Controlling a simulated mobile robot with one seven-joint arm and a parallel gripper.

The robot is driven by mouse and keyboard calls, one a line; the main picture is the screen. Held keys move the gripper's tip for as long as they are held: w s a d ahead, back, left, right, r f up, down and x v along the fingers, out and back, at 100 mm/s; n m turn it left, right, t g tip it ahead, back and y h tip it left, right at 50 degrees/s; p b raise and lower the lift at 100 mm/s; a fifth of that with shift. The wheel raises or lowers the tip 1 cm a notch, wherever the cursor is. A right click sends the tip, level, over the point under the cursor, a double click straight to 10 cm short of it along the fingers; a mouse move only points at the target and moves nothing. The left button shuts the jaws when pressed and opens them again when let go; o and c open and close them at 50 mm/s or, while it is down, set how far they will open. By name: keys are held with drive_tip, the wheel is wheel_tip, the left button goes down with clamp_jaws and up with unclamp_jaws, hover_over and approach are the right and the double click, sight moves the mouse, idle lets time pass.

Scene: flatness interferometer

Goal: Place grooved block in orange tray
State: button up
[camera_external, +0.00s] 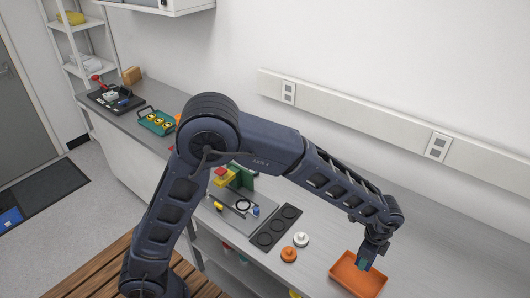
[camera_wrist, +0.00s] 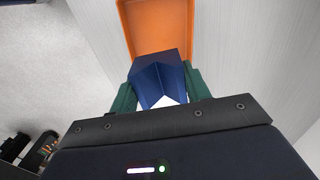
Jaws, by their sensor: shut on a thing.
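My gripper (camera_external: 368,262) is at the right end of the bench, above the orange tray (camera_external: 346,272). In the wrist view its green fingers (camera_wrist: 160,88) are shut on a dark blue grooved block (camera_wrist: 150,75), with the V-shaped groove facing the camera. In the wrist view the orange tray (camera_wrist: 128,28) lies beyond the block, and the block covers part of it. The block is hard to make out in the external view. I cannot tell its exact height above the tray.
An orange round piece (camera_external: 289,254) and a white one (camera_external: 301,239) stand left of the tray. A black plate with round recesses (camera_external: 264,240) lies farther left. A teal tray with yellow pieces (camera_external: 157,122) is at the far left. The bench right of the orange tray is clear.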

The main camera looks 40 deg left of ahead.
sight(357, 279)
wheel_tip(357, 279, down, 11)
drive_tip(key=shift+r, duration=0.2)
idle(0.3)
drive_tip(key=o, duration=1.1)
drive_tip(key=shift+f, duration=0.1)
drive_tip(key=shift+o, duration=0.2)
wheel_tip(357, 279, up, 12)
drive_tip(key=shift+r, duration=0.15)
drive_tip(key=s+a+r+n+t, duration=0.15)
drive_tip(key=a+r+n, duration=0.25)
drive_tip(key=a+r, duration=0.75)
drive_tip(key=s+a+r+n+t, duration=0.15)
drive_tip(key=a+r+n, duration=0.3)
drive_tip(key=a, duration=1.35)
drive_tip(key=s+a+n+t, duration=0.1)
drive_tip(key=s+a+n, duration=0.8)
drive_tip(key=s+a, duration=0.9)
drive_tip(key=shift+s+a+r+t, duration=0.2)
drive_tip(key=shift+s+a+t, duration=0.15)
drive_tip(key=shift+a, duration=0.3)
